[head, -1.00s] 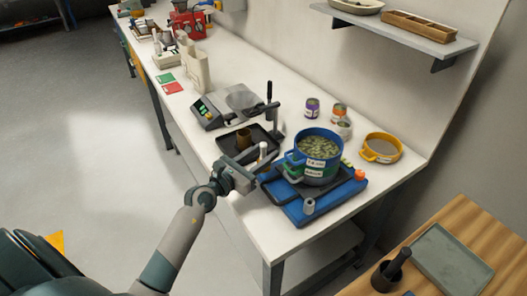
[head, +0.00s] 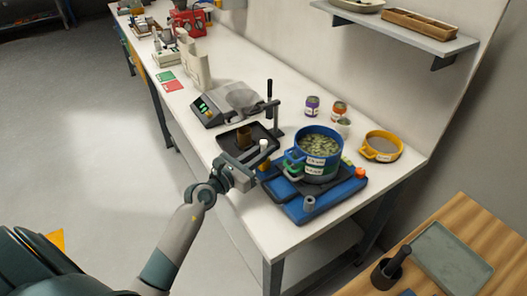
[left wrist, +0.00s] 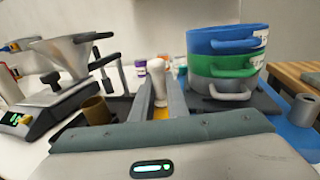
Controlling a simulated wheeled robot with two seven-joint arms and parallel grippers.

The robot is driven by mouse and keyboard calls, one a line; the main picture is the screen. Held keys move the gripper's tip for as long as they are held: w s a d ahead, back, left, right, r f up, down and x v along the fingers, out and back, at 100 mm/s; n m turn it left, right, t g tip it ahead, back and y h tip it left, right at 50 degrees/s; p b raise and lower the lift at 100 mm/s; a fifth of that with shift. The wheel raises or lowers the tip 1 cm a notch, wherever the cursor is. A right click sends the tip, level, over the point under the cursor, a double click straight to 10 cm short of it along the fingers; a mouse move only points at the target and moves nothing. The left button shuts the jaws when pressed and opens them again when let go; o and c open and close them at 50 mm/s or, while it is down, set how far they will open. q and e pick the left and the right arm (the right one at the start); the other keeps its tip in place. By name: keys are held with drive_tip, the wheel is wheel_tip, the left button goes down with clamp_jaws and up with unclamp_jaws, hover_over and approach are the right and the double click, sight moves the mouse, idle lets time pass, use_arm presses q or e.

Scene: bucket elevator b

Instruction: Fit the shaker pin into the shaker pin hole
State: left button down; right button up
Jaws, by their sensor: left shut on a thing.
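My left gripper (head: 262,166) reaches over the front of the bench and is shut on a pale pin (head: 263,145) with a rounded top. In the left wrist view the pin (left wrist: 157,78) stands roughly upright between the two fingers; its lower end is hidden. An orange patch shows below it between the fingers. To the right is the blue shaker base (head: 338,196) with stacked blue, green and grey pans (head: 319,161). A grey hollow cylinder (head: 309,203) stands on its front corner, apart from the pin. I cannot tell which opening is the pin hole. My right gripper is not in view.
A black tray (head: 227,145) with a brown cup (head: 244,137) lies left of the gripper. A scale (head: 212,110) and a dark stand (head: 270,105) are behind. Cans and a yellow pan (head: 381,147) stand beyond the pans. The bench front edge is close to my arm.

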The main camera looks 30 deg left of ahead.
use_arm(q)
wheel_tip(320, 180, up, 10)
drive_tip(key=shift+f, duration=0.15)
idle(0.3)
idle(0.5)
drive_tip(key=shift+s, duration=0.1)
